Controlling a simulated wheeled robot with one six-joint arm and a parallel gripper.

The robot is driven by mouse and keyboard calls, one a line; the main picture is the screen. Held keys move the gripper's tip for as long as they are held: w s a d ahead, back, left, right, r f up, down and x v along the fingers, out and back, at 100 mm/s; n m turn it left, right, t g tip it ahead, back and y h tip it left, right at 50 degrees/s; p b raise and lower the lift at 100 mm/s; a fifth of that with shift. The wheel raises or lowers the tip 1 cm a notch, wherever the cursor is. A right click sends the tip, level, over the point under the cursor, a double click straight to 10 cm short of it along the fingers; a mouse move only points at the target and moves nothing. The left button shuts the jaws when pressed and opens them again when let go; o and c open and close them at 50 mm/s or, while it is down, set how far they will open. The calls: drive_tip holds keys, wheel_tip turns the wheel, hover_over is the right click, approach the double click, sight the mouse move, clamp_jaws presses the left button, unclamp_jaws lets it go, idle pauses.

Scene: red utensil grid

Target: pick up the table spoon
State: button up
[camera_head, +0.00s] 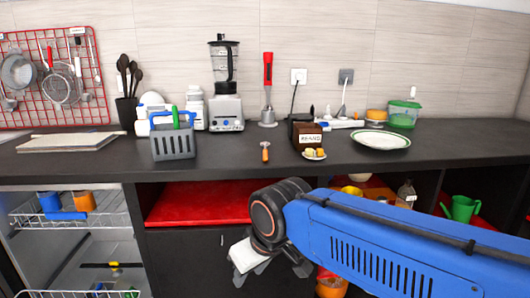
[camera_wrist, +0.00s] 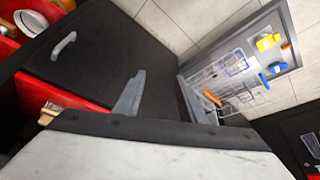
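No table spoon can be told for certain. A small upright-looking utensil with orange-brown parts (camera_head: 265,151) lies on the dark counter (camera_head: 225,160) near its front edge; it is too small to tell whether it is a spoon. Dark spoon-like utensils (camera_head: 129,76) stand in a black holder at the left. My gripper (camera_head: 271,274) is in front of the lower cabinets, below the counter edge and away from these utensils. In the wrist view my gripper (camera_wrist: 160,78) shows two grey fingers apart with nothing between them, facing a dark cabinet door.
A red utensil grid (camera_head: 50,75) hangs at the left. An open dishwasher (camera_head: 70,220) stands below left; its racks also show in the wrist view.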

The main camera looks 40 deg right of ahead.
drive_tip(key=w+d+r+m+g, duration=0.1)
drive_tip(key=w+d+r+m, duration=0.1)
drive_tip(key=w+d+r, duration=0.65)
drive_tip(key=w+d+r+m+g, duration=0.1)
drive_tip(key=w+d+r+m, duration=0.3)
drive_tip(key=r, duration=0.7)
drive_tip(key=w+d+r+g, duration=0.2)
drive_tip(key=w+d+r, duration=0.2)
drive_tip(key=w+r, duration=0.5)
drive_tip(key=w+d+r+m, duration=0.2)
drive_tip(key=w+d+r, duration=0.25)
drive_tip(key=d, duration=0.45)
hover_over(265, 153)
drive_tip(key=shift+g, duration=0.4)
drive_tip(key=f, duration=1)
drive_tip(key=shift+d+f, duration=0.2)
drive_tip(key=shift+d, duration=0.1)
drive_tip(key=shift+a+f, duration=0.2)
drive_tip(key=shift+f, duration=2.5)
drive_tip(key=shift+c, duration=0.6)
clamp_jaws()
